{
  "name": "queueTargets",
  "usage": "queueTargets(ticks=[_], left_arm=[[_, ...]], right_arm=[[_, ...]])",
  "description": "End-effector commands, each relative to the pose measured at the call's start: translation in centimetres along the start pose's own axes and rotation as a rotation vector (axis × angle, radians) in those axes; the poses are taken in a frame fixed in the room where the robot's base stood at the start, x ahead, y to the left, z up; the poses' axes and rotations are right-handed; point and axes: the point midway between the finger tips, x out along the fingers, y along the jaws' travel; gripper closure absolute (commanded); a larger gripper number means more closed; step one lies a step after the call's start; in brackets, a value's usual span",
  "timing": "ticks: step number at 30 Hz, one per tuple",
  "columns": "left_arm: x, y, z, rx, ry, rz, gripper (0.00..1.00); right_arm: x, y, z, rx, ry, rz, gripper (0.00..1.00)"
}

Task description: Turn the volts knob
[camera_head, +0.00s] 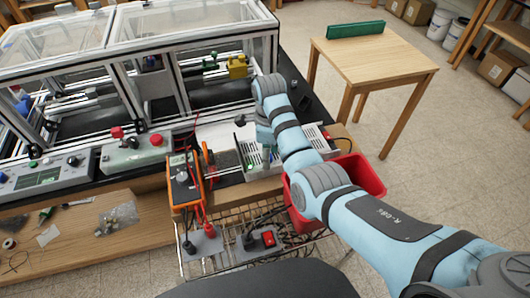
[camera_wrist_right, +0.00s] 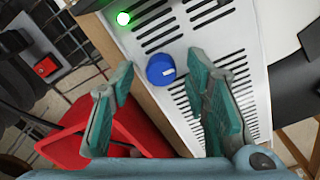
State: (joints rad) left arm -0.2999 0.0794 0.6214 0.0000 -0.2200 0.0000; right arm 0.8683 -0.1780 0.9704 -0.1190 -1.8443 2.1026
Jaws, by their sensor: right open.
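The volts knob appears to be the round blue knob (camera_wrist_right: 161,69) with a white mark, on a white slotted panel (camera_wrist_right: 248,50) in the right wrist view. Its label cannot be read. My right gripper (camera_wrist_right: 161,76) is open, with one green finger on each side of the knob in the picture. Whether the fingers touch it cannot be told. In the head view the white unit (camera_head: 240,134) stands on the bench, partly covered by my right arm, and the knob is hidden. My left gripper is not in view.
A green light (camera_wrist_right: 123,18) glows on the panel. An orange meter (camera_head: 184,182) stands left of the white unit. A red bin (camera_head: 362,172) is below and right. A power strip with a red switch (camera_head: 268,238) is in front. A wooden table (camera_head: 375,58) stands behind right.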

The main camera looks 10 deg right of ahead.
Motion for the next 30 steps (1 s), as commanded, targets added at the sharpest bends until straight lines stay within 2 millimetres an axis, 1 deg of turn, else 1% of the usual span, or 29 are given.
queueTargets(ticks=[4,12,22,26,30], left_arm=[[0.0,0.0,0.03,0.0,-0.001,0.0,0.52],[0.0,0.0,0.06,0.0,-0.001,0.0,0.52],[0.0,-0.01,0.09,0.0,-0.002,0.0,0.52],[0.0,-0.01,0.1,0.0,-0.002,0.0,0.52],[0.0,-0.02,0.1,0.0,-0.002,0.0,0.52]], right_arm=[[-0.02,0.0,0.0,0.0,0.0,0.0,0.57],[-0.06,-0.02,0.01,0.0,0.0,0.0,1.0],[-0.11,-0.05,0.01,-0.028,0.0,-0.001,1.0],[-0.13,-0.08,0.01,-0.077,0.0,-0.002,1.0],[-0.15,-0.11,0.01,-0.161,0.0,-0.002,1.0]])
